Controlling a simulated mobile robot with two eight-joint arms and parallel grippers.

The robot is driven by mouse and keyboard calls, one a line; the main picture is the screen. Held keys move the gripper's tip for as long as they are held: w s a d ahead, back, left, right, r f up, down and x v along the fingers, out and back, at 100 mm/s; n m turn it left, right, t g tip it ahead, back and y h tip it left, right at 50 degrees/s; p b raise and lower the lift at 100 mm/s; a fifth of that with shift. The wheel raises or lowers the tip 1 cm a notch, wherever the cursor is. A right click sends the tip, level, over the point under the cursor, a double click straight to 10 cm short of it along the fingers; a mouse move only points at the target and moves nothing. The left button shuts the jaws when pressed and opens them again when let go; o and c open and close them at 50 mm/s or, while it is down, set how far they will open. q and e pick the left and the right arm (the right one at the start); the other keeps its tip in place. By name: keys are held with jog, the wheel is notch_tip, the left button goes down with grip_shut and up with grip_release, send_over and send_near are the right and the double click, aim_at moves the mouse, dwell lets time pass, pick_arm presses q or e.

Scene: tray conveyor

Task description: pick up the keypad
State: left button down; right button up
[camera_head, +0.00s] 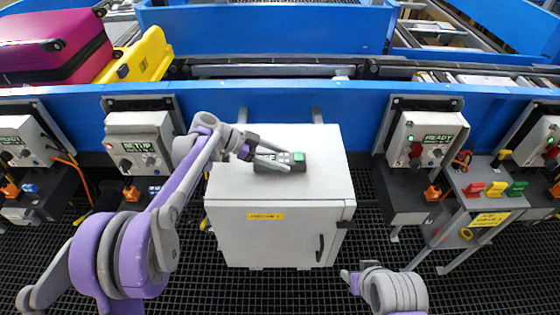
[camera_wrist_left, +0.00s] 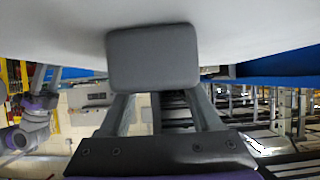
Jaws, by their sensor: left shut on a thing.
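The keypad (camera_head: 280,165) is a small dark grey block with light buttons and a green part at its right end. In the head view it is over the top of the white cabinet (camera_head: 280,230); whether it touches the top I cannot tell. My left gripper (camera_head: 272,153) reaches in from the left and is shut on the keypad. In the left wrist view the keypad (camera_wrist_left: 153,58) shows as a plain grey block between the fingertips, against a pale surface. My right gripper (camera_head: 351,281) shows only in small part at the bottom; its fingers are unclear.
A blue conveyor frame (camera_head: 280,99) runs behind the cabinet. Control boxes stand on both sides, one reading SETUP (camera_head: 140,140) and one reading READY (camera_head: 428,138). A magenta suitcase (camera_head: 50,48) and a yellow tray (camera_head: 140,58) lie at the upper left. Dark grating floor (camera_head: 280,290) is in front.

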aim_at(280, 158)
pick_arm(q)
notch_tip(280, 158, up, 10)
jog(key=shift+r+p, duration=0.1)
jog(key=shift+p, duration=0.25)
pick_arm(e)
jog(key=shift+w+r, duration=0.15)
jog(key=shift+r, duration=0.3)
jog(key=shift+w+r, duration=0.15)
jog(key=shift+r, duration=0.05)
pick_arm(q)
jog(key=shift+f+b, duration=1.6)
jog(key=shift+f, duration=3.1)
pick_arm(e)
jog(key=shift+s+f, duration=0.3)
jog(key=shift+f, duration=0.45)
jog(key=shift+s+f, duration=0.25)
jog(key=shift+f, duration=0.55)
jog(key=shift+s+f, duration=0.3)
jog(key=shift+f, duration=0.45)
pick_arm(q)
jog(key=shift+f, duration=0.2)
pick_arm(e)
jog(key=shift+f, duration=0.1)
